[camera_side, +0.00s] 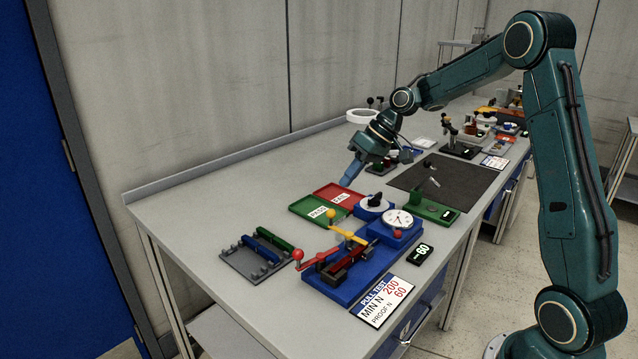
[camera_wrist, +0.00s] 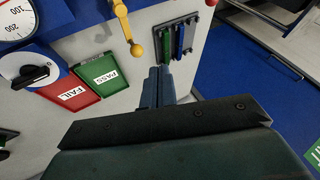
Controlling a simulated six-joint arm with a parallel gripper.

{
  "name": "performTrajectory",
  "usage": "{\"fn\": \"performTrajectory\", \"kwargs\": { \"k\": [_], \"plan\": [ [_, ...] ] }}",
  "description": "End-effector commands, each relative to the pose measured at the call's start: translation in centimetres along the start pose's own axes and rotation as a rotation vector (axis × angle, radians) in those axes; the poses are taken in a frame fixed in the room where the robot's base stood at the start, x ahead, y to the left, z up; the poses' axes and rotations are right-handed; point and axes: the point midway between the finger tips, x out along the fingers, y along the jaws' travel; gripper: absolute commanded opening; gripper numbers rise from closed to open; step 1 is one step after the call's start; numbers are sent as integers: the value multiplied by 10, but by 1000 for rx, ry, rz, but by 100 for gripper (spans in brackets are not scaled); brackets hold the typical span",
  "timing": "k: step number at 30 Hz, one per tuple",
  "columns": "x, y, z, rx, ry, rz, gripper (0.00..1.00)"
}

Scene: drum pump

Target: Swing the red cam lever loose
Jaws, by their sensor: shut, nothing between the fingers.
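The red cam lever (camera_side: 322,258) ends in a red ball (camera_side: 298,254) at the left of the blue pull-test fixture (camera_side: 345,293); its ball shows at the wrist view's top edge (camera_wrist: 211,3). A yellow lever (camera_side: 348,236) with a yellow ball crosses the fixture behind it; it also shows in the wrist view (camera_wrist: 124,22). My gripper (camera_side: 347,183) is shut and empty, above the table behind the fixture and beyond the trays, well apart from the red lever. Its fingertips (camera_wrist: 158,73) are together in the wrist view. Most of the red lever is out of the wrist view.
Red FAIL (camera_side: 330,190) and green PASS (camera_side: 303,208) trays lie between my gripper and the fixture. A black knob dial (camera_side: 374,201) and a gauge (camera_side: 398,217) stand at right. A rack (camera_side: 240,262) holds green and blue bars. The table's left rear is clear.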

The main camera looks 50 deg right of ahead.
Motion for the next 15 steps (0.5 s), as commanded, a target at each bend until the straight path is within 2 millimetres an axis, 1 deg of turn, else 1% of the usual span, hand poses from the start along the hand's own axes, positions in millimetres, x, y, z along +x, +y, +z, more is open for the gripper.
{"fn": "performTrajectory", "kwargs": {
  "k": [1,3,15],
  "plan": [
    [-5,-3,0,-2,0,6,0],
    [-8,-12,2,-7,-5,17,0],
    [-26,-50,14,-24,-16,84,0]
  ]
}}
